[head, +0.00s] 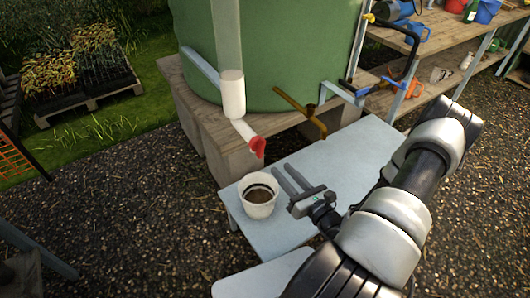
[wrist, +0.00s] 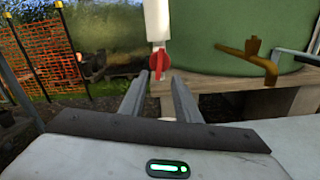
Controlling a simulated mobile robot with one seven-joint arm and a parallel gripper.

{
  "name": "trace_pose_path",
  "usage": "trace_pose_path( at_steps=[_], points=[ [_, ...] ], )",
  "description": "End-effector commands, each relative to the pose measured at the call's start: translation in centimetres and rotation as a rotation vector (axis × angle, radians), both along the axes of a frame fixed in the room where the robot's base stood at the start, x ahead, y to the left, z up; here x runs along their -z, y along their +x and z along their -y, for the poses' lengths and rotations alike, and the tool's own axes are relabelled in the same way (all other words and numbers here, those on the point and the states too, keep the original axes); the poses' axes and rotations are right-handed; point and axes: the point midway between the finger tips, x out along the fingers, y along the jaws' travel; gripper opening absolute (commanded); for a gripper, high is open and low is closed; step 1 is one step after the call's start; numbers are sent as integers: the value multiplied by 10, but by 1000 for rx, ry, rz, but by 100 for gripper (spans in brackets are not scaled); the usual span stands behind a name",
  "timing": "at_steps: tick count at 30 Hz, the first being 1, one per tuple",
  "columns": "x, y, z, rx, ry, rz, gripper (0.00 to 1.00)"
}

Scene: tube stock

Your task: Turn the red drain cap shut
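The red drain cap (head: 257,146) sits at the lower end of a white pipe (head: 232,95) in front of the green tank. In the wrist view the red cap (wrist: 159,63) shows beyond my fingertips, roughly between them, below the white pipe. My gripper (head: 284,176) is open and empty above the grey table, to the right of and below the cap in the head view. Its two fingers (wrist: 160,88) are apart and do not appear to touch the cap.
A white bucket (head: 258,205) with dark contents stands on the grey table (head: 270,238) beside my gripper. A brass tap (head: 303,110) juts from the green tank (head: 285,45) to the right of the cap. A shelf with tools stands at the upper right.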

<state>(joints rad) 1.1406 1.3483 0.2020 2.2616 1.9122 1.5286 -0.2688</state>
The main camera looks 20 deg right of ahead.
Motion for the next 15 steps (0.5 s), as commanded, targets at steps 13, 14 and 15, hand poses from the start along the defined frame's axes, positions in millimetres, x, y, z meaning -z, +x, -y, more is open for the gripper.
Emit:
trace_pose_path(
  at_steps=[13,14,15],
  points=[
    [0,88,-18,-3,-2,2,30],
    [0,92,-19,-3,-1,2,30],
    [0,97,-19,-2,-1,2,30]
  ],
)
